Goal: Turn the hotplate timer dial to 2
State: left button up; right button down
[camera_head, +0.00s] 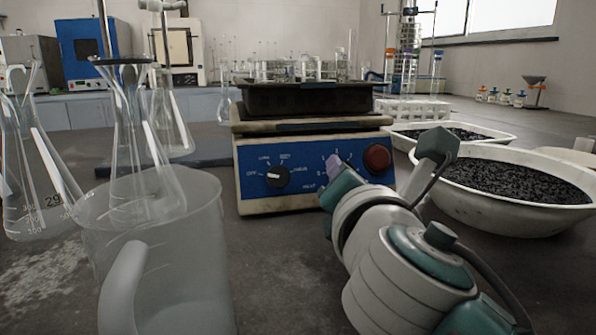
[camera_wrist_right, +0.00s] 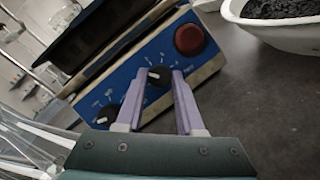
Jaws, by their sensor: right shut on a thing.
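The hotplate (camera_head: 318,197) stands on the bench, with a blue front panel that also shows in the right wrist view (camera_wrist_right: 148,53). Its panel has a left black dial (camera_head: 277,177) with a white pointer, marked OFF at its left. My right gripper (camera_head: 333,161) hides most of the other dial in the head view. In the right wrist view that numbered dial (camera_wrist_right: 159,75) sits between the purple fingertips of my gripper (camera_wrist_right: 158,73), shut on it. The small print and the number its pointer faces are not legible. My left gripper is not in view.
A red button (camera_head: 377,158) is right of the gripped dial. A large clear jug (camera_head: 165,265) and glass flasks (camera_head: 40,175) crowd the left. White basins of dark granules (camera_head: 480,212) stand at the right.

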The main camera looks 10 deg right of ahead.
jog(key=m, duration=0.1)
jog(key=m+g, duration=0.1)
jog(key=m+h+p, duration=0.1)
jog(key=m, duration=0.1)
jog(key=shift+a+r, duration=0.15)
jog(key=shift+r, duration=0.1)
jog(key=shift+w+m+g+h+p, duration=0.15)
jog(key=shift+m+g+p, duration=0.3)
jog(key=shift+m, duration=0.6)
jog(key=shift+s+m+g+h+p, duration=0.15)
jog(key=shift+m+g+p, duration=0.25)
jog(key=shift+m, duration=0.65)
jog(key=shift+w, duration=0.1)
jog(key=c, duration=0.5)
grip_release()
